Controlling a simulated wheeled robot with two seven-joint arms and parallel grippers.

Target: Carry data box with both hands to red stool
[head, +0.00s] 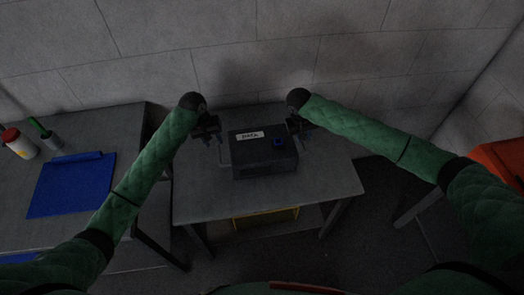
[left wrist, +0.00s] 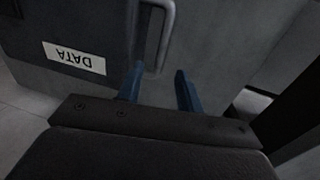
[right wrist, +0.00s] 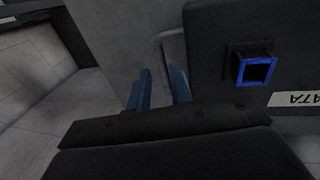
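The dark data box (head: 262,160) sits on the grey table (head: 325,180) in the head view, with a white label and a blue-rimmed socket on its top. A side handle (left wrist: 160,38) shows in the left wrist view, and another handle (right wrist: 172,55) shows in the right wrist view. My left gripper (left wrist: 160,85) is open at the box's left side, its fingers near the handle. My right gripper (right wrist: 160,88) is open at the right side, its fingers by the other handle. Neither visibly grips. A red-orange piece (head: 500,160) at the right edge may be the red stool; most of it is cut off.
A yellow bin (head: 265,218) is below the middle table. A block wall stands close behind.

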